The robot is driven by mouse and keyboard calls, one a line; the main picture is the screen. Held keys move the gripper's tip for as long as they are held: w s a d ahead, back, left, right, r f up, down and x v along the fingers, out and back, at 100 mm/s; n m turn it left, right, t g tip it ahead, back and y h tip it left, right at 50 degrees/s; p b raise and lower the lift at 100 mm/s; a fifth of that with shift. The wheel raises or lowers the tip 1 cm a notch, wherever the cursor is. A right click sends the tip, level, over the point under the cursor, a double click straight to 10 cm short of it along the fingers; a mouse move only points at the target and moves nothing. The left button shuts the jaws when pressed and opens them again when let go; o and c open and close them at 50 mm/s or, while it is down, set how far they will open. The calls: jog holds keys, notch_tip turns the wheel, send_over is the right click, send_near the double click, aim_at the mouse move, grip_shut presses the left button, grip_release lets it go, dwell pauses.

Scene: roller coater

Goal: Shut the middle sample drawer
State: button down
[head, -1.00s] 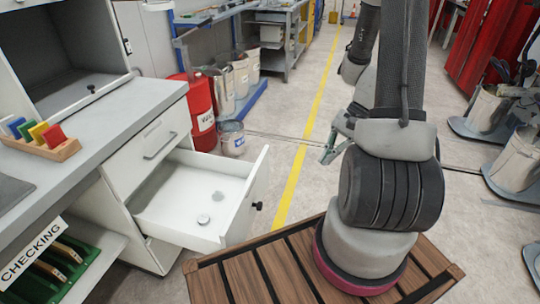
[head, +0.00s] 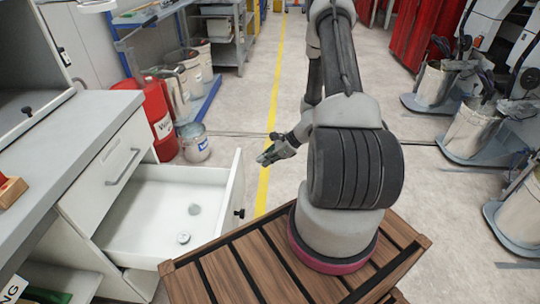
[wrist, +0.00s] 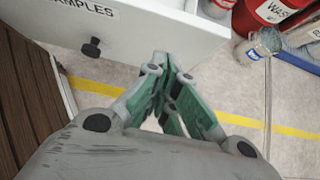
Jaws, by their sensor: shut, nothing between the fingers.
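The middle sample drawer (head: 150,228) is white and stands pulled well out of the cabinet, below a shut drawer. Two small round items lie on its floor. Its front panel carries a dark knob (head: 239,213); in the wrist view the front (wrist: 200,30) shows a "SAMPLES" label and the knob (wrist: 92,47). My gripper (head: 268,156) is to the right of and beyond the drawer front in the head view, apart from it. In the wrist view its green-padded fingers (wrist: 162,62) are together and empty, near the front's lower edge.
The shut upper drawer (head: 117,165) sits under the grey counter (head: 75,130). A red waste drum (head: 160,118) and a small pail (head: 194,142) stand behind the open drawer. Bare floor with a yellow line lies to the right.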

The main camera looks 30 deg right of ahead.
aim_at(238, 170)
jog(key=w+a+f, duration=0.1)
jog(key=a, duration=0.1)
jog(key=w+a+f, duration=0.1)
jog(key=w+a, duration=0.2)
jog(key=shift+a+f, duration=0.3)
jog(key=shift+f, duration=0.1)
